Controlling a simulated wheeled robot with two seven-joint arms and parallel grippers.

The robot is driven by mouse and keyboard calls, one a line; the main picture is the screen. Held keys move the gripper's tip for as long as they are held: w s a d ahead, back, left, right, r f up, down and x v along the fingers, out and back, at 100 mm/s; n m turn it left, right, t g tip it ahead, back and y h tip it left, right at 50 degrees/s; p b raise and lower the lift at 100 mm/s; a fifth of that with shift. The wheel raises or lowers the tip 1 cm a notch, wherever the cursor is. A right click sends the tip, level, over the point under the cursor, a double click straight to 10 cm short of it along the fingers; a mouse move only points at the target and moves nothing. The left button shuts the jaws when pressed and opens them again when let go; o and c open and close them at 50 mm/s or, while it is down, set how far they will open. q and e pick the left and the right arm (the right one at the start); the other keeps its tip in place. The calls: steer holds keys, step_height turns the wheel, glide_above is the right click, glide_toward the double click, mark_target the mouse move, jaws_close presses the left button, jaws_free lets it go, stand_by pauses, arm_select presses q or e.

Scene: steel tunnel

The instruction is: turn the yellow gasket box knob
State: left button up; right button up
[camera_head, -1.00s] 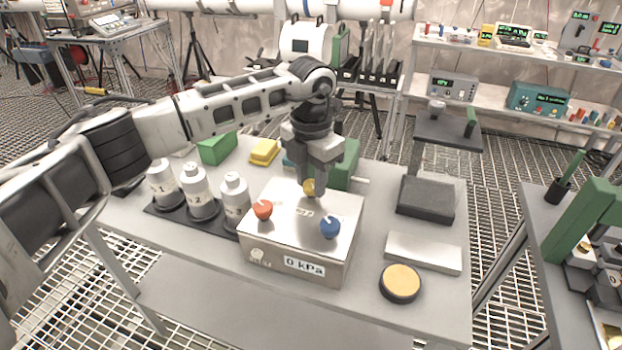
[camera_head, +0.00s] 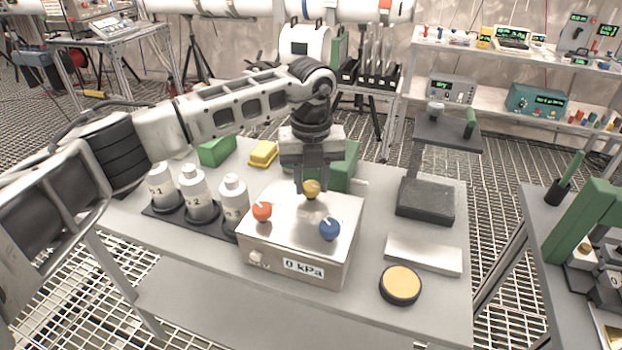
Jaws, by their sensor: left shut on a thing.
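The gasket box (camera_head: 292,232) is a steel box with a "0 kPa" label on its front, standing on the grey table. On its top are a red knob (camera_head: 262,211) at the left, a blue knob (camera_head: 329,228) at the right and the yellow knob (camera_head: 312,189) at the back. My left gripper (camera_head: 312,186) points down from above with its fingers around the yellow knob, shut on it. The fingers hide part of that knob. My right gripper is not in view.
Several white numbered bottles (camera_head: 197,194) stand in a dark rack left of the box. A yellow block (camera_head: 263,154) and green blocks (camera_head: 216,149) lie behind. A black-and-yellow disc (camera_head: 400,284), a flat metal plate (camera_head: 423,254) and a dark stand (camera_head: 425,200) are at the right.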

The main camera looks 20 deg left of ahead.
mark_target(311, 186)
arm_select(q)
steer(key=shift+w+r+n, duration=0.1)
steer(key=shift+r+n, duration=0.05)
steer(key=shift+n, duration=0.55)
steer(key=o, duration=1)
step_height(311, 186, up, 16)
steer(key=shift+f+b, duration=0.1)
steer(key=shift+b, duration=0.65)
